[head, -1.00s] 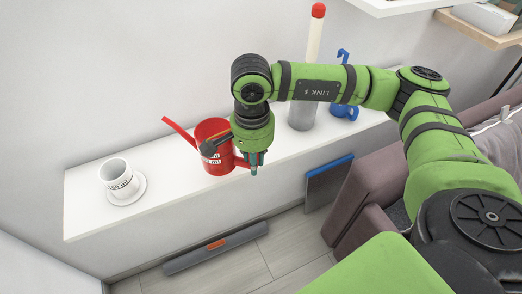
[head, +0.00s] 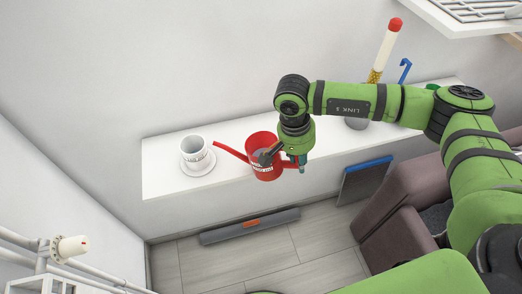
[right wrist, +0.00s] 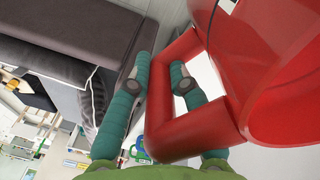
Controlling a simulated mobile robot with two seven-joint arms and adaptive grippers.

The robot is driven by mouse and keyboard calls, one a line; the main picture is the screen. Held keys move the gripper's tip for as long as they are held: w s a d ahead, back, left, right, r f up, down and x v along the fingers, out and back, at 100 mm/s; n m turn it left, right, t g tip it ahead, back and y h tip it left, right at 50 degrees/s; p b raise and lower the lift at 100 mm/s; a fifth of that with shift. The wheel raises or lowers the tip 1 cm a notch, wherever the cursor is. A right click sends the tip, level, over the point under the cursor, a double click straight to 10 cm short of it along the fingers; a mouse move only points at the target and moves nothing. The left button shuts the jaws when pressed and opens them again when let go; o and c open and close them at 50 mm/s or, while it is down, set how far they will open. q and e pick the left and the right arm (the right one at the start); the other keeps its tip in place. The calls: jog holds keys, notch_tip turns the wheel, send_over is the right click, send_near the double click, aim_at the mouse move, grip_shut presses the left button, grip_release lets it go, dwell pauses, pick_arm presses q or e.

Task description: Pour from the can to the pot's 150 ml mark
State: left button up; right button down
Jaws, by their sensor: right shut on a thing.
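The red watering can (head: 262,172) is on the white ledge (head: 160,181), its spout pointing left toward the pot; I cannot tell whether its base touches the ledge. The white pot (head: 194,148) stands upright on a white saucer (head: 206,171) left of the can, dark marking on its side. My right gripper (head: 291,162) is at the can's right side. In the right wrist view, the can's red handle (right wrist: 173,98) lies between the fingers of my right gripper (right wrist: 168,86), which is shut on it. The can's contents and the pot's inner level cannot be made out. My left gripper is not in view.
A tall red-capped object (head: 384,50) and a blue hooked item (head: 405,70) are at the ledge's right. A purple-grey sofa (head: 395,205) stands front right. A long grey bar (head: 250,226) lies along the floor by the wall. White pipes (head: 35,240) are at lower left.

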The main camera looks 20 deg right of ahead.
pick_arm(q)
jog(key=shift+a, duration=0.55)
pick_arm(e)
jog(key=shift+r, duration=0.1)
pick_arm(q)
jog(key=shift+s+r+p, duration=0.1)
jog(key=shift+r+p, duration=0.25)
pick_arm(e)
jog(key=shift+w+a+r+g+h, duration=0.2)
jog(key=shift+a+r+h, duration=0.2)
jog(key=shift+r, duration=0.25)
jog(key=shift+w+a+r+g+h, duration=0.1)
jog(key=shift+a+r+g+h, duration=0.25)
jog(key=shift+r, duration=0.3)
jog(key=shift+d, duration=0.1)
jog(key=shift+r, duration=0.2)
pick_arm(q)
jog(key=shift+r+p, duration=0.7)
pick_arm(e)
jog(key=shift+g+h, duration=0.25)
jog(key=shift+h, duration=0.6)
jog(key=shift+v, duration=2.4)
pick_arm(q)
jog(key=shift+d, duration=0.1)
pick_arm(e)
jog(key=shift+s+d+r, duration=0.1)
jog(key=shift+d+r, duration=0.05)
